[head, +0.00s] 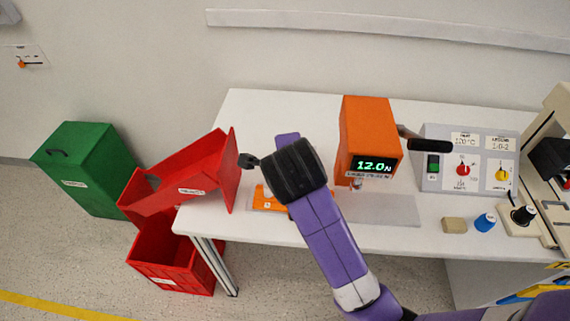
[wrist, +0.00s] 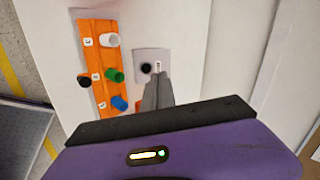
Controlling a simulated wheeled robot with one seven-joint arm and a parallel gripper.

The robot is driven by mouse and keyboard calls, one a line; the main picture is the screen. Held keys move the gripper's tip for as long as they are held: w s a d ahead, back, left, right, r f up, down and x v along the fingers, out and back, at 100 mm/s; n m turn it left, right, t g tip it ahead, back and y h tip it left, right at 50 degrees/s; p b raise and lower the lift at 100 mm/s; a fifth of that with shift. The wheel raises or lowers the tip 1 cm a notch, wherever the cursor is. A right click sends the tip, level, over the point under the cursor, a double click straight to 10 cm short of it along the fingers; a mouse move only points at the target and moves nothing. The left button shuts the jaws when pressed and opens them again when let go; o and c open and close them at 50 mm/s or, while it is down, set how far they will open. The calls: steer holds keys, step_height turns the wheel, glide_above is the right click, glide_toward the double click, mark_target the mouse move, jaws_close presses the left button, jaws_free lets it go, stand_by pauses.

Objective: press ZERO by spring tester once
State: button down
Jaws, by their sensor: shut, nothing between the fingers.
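The spring tester (head: 368,130) is an orange box at the back middle of the table, its green display reading 12.0 N. In the wrist view a small grey plate (wrist: 141,56) carries a round black button (wrist: 147,68) and a small label too blurred to read. I cannot tell for sure that this is ZERO. My gripper (wrist: 160,77) is shut and empty, its tips beside the button's right edge and over the label; contact cannot be told. In the head view my gripper (head: 247,160) points left, away from the tester, and hides the plate.
A tilted red bin (head: 190,180) stands close to my gripper at left. A grey control box (head: 468,160) stands right of the tester, with a blue knob (head: 485,222) in front.

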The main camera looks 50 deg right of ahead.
steer(key=s+f+m, duration=0.1)
steer(key=s+m+g, duration=0.1)
steer(key=shift+s+a+f+m, duration=0.1)
steer(key=shift+s+f+m, duration=0.05)
steer(key=shift+f+m, duration=0.25)
steer(key=x, duration=0.7)
steer(key=p+x, duration=0.1)
steer(key=x, duration=0.6)
steer(key=shift+s+a+f, duration=0.1)
steer(key=shift+s+f, duration=0.05)
steer(key=shift+s, duration=0.1)
steer(key=shift+f, duration=0.1)
